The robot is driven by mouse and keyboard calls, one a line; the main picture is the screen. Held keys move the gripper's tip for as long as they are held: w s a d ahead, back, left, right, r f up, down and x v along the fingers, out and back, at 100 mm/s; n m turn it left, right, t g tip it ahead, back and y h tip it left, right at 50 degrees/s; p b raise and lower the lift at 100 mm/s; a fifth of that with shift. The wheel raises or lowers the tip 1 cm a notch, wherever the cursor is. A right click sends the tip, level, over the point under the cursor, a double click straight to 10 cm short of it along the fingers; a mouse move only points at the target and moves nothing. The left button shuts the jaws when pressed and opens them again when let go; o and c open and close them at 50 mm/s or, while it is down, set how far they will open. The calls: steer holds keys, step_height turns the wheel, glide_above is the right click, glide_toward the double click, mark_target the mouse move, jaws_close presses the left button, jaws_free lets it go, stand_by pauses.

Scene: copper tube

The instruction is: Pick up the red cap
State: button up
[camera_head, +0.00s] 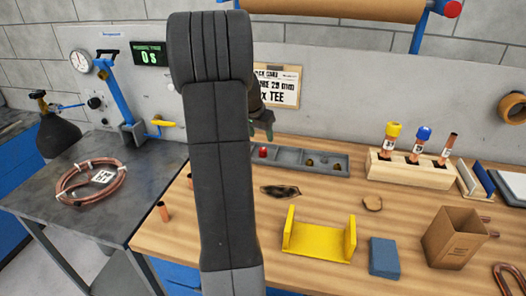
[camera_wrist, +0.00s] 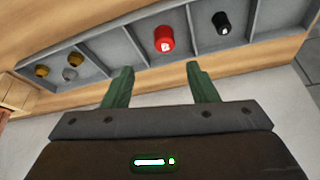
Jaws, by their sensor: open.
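The red cap (camera_wrist: 164,40) sits in a compartment of the grey divided tray (camera_wrist: 110,42) in the wrist view. It also shows small in the head view (camera_head: 263,152), at the left part of the tray (camera_head: 327,160). My gripper (camera_wrist: 160,76) has two green fingers spread apart with nothing between them. In the wrist view the cap appears beyond the fingertips, roughly centred between them. In the head view my gripper (camera_head: 260,130) is above the tray near the cap, partly hidden by my arm.
A black cap (camera_wrist: 221,23) sits in a neighbouring compartment, and brass and silver pieces (camera_wrist: 72,74) lie in another. A wooden block (camera_head: 412,172) with capped tubes, a yellow bracket (camera_head: 318,244), a blue block (camera_head: 384,257) and a cardboard box (camera_head: 453,240) stand on the bench.

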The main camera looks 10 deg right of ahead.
mark_target(262, 149)
steer(key=x, duration=0.3)
steer(key=shift+a+p+x, duration=0.2)
steer(key=shift+p+x, duration=0.15)
steer(key=shift+x, duration=0.95)
steer(key=shift+a+p+x, duration=0.2)
steer(key=shift+p+x, duration=0.1)
steer(key=shift+x, duration=1)
steer(key=shift+f, duration=0.1)
steer(key=shift+c, duration=0.2)
steer(key=c, duration=1)
